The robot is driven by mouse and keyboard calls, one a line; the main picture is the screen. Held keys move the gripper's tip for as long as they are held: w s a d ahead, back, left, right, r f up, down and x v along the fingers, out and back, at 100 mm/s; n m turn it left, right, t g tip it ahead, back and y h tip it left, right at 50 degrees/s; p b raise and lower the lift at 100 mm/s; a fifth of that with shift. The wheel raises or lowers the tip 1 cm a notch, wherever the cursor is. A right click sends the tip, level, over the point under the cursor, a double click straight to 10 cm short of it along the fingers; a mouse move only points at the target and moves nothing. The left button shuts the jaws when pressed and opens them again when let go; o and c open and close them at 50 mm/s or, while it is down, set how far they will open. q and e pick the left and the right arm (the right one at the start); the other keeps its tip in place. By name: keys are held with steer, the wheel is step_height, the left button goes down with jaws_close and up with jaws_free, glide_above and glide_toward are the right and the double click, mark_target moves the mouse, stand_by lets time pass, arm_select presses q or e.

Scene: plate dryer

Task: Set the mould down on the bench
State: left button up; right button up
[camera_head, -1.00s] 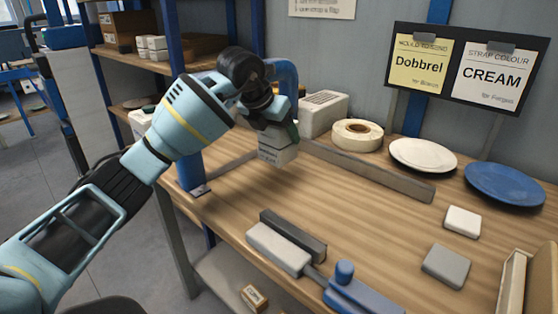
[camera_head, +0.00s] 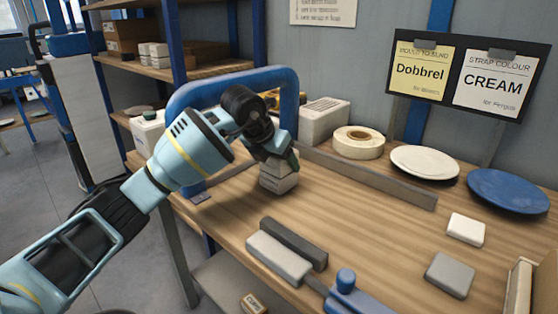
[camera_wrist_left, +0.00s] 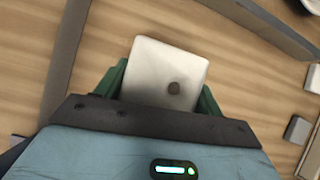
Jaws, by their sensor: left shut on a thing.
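The mould is a pale grey-white block (camera_head: 279,178) at the left part of the wooden bench (camera_head: 335,215). My left gripper (camera_head: 284,158) comes down on it from above and is shut on it. In the left wrist view the mould (camera_wrist_left: 168,75) sits between the green fingers (camera_wrist_left: 160,90), with a small dark round spot on its top face. The block's underside is at or very close to the bench top; I cannot tell whether it touches. My right gripper is not in view.
A blue arched frame (camera_head: 235,78) stands just behind my left gripper. A grey rail (camera_head: 370,178) runs behind the mould. A tape roll (camera_head: 358,142), a cream plate (camera_head: 425,161) and a blue plate (camera_head: 508,190) lie further right. A grey-white block (camera_head: 279,257) lies in front. The bench middle is clear.

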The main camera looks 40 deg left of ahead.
arm_select(q)
steer(key=o, duration=1.5)
steer(key=shift+f, duration=0.1)
steer(key=shift+r, duration=0.2)
steer(key=p+v, duration=0.1)
steer(key=v, duration=1.1)
steer(key=shift+f, duration=0.1)
